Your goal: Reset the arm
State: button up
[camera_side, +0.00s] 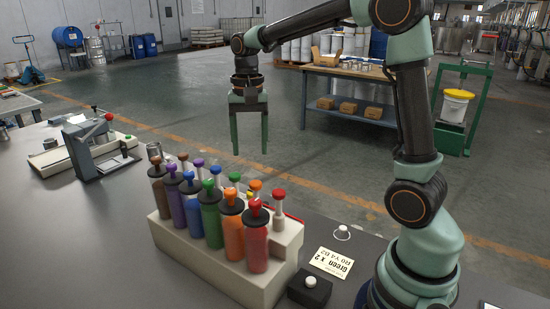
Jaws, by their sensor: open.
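My gripper (249,148) hangs from my arm with its two green fingers pointing down and spread apart. It is open, and nothing shows between the fingers. In the picture it appears above and behind the rack of colour tubes, apart from everything. My arm rises from its base at the right of the table, bends over at the top and reaches left.
A cream rack (190,258) of several coloured tubes stands on the grey table (85,235). A label card (332,263) and a black button box (310,289) lie right of it. A press-like device (92,147) stands at the left. The table's front left is clear.

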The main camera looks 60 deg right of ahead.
jog(key=shift+r, duration=0.25)
jog(key=s+a+r+n+t, duration=0.1)
jog(key=s+a+n+t, duration=0.4)
jog(key=s+n, duration=0.5)
jog(key=shift+s+a+r+t, duration=0.2)
jog(key=shift+s+a+t, duration=0.1)
jog(key=shift+s+a, duration=0.5)
dwell(0.4)
